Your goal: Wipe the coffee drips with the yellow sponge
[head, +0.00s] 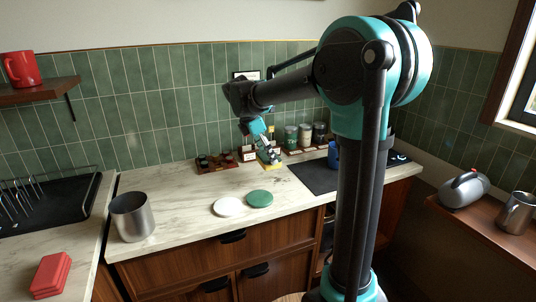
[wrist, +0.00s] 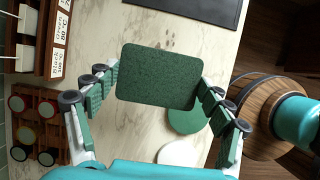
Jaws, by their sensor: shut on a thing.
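My gripper (head: 268,153) is shut on the sponge (head: 272,166), whose yellow edge shows in the head view above the marble counter. In the wrist view the sponge (wrist: 158,76) shows a dark green face between the fingers of my gripper (wrist: 156,82). Several small brown coffee drips (wrist: 166,42) lie on the counter just beyond the sponge's upper edge. The sponge may hide more of them. I cannot tell whether the sponge touches the counter.
A green disc (head: 260,198) and a white disc (head: 227,206) lie on the counter. A black mat (head: 313,176) is to the right. A wooden rack (head: 217,162) and canisters (head: 305,135) stand at the back. A steel cup (head: 132,217) stands at left.

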